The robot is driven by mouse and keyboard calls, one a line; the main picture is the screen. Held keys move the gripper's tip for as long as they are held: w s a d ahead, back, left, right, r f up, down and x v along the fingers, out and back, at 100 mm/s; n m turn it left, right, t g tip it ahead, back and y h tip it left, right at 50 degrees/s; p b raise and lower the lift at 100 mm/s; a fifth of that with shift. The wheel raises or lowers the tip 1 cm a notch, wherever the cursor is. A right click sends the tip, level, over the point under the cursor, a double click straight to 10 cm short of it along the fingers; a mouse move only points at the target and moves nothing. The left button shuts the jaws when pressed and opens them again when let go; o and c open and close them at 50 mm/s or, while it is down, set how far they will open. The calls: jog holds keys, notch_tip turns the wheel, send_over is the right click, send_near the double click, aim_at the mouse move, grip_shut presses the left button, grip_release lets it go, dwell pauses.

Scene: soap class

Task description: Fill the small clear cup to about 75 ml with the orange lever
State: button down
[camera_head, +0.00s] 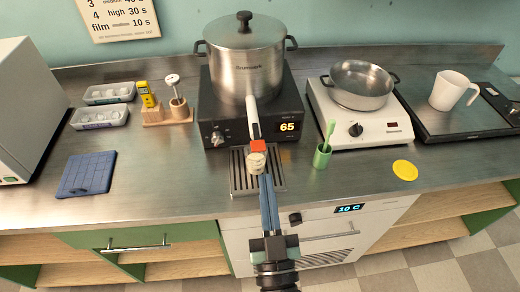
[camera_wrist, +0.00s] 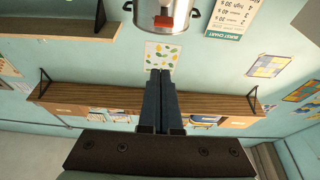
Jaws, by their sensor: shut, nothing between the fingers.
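A steel pot (camera_head: 246,68) has a spout with an orange lever (camera_head: 257,146) at its front end. The lever also shows near the top of the wrist view (camera_wrist: 163,21). The small cup (camera_head: 257,163), pale in the head view, is just below the lever, over the drip tray (camera_head: 238,182); its fill level cannot be read. My gripper (camera_head: 264,178) is shut and empty, its long dark fingers pointing toward the cup and lever. In the wrist view its fingertips (camera_wrist: 161,72) are together, below the lever in the picture. Whether they touch the cup cannot be told.
The pot stands on a black heater (camera_head: 283,104) reading 65. A green cup (camera_head: 322,158) with a green tool stands right of the tray. A yellow disc (camera_head: 405,170), a white hotplate (camera_head: 372,125) and a blue pad (camera_head: 87,174) are further out. Bare counter lies left of the tray.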

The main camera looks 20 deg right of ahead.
aim_at(261, 146)
dwell(0.3)
jog(key=x, duration=0.3)
jog(key=f+p+x, duration=0.1)
jog(key=x, duration=0.2)
jog(key=f+x, duration=0.1)
jog(key=x, duration=0.2)
jog(key=shift+w+d, duration=0.2)
jog(key=shift+w, duration=0.3)
jog(key=shift+f, duration=0.85)
jog(key=shift+f, duration=0.1)
